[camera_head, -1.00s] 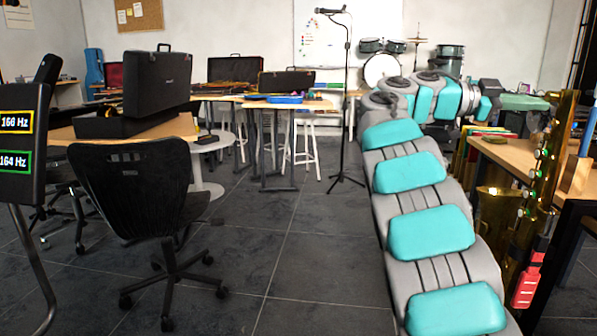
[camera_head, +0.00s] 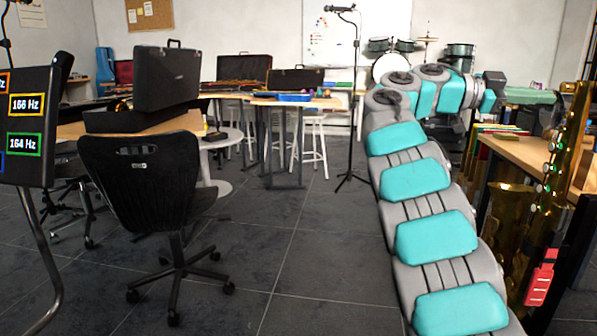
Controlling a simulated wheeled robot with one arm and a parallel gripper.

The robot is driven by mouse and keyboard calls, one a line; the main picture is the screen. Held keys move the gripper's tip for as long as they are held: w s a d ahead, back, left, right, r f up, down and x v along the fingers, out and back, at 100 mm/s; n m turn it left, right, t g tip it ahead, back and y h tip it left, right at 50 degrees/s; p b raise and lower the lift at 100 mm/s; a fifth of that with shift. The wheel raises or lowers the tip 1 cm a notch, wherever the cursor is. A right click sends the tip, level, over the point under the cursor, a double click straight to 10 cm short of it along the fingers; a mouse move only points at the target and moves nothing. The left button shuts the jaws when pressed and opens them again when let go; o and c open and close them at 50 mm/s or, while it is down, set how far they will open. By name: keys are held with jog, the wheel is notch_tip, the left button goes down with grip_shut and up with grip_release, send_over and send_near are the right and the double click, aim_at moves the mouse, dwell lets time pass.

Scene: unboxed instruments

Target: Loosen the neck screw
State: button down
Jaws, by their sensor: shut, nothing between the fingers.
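A brass saxophone (camera_head: 548,185) stands upright at the right edge, beside a wooden table. Its neck screw is too small to make out near the top of the body. My grey and teal arm reaches from the bottom right up and away. The dark end piece of my gripper (camera_head: 494,82) shows at the arm's far end, left of the saxophone's top in the picture. Its fingers are too small to make out, and I see nothing held. I cannot tell its distance from the screw.
A red tag-like object (camera_head: 540,278) is at the saxophone's lower part. The wooden table (camera_head: 520,150) stands behind it. A black chair (camera_head: 140,185) and tuner screen (camera_head: 25,125) are at left. A microphone stand (camera_head: 353,110) is mid-room. Floor between chair and arm is clear.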

jog(key=v, duration=0.4)
jog(key=shift+a, duration=0.25)
jog(key=s+a+f+n+t+y+p, duration=0.1)
jog(key=s+a+f+n+y, duration=0.25)
jog(key=s+f+n, duration=0.55)
jog(key=s+a+f+n+t+y+p, duration=0.1)
jog(key=s+a+f+n+y+p, duration=0.1)
jog(key=s+f+n+y, duration=0.65)
jog(key=s+a+f+n+y, duration=0.2)
jog(key=s+a+f+n, duration=0.2)
jog(key=s+a+f, duration=0.5)
jog(key=s+a+f+n+y+p, duration=0.1)
jog(key=s+a+f+n+y, duration=0.2)
jog(key=s+a+f, duration=0.6)
jog(key=a+f+n, duration=0.2)
jog(key=a+f, duration=0.3)
jog(key=a, duration=0.1)
jog(key=shift+s+a+y, duration=0.3)
jog(key=shift+a, duration=0.1)
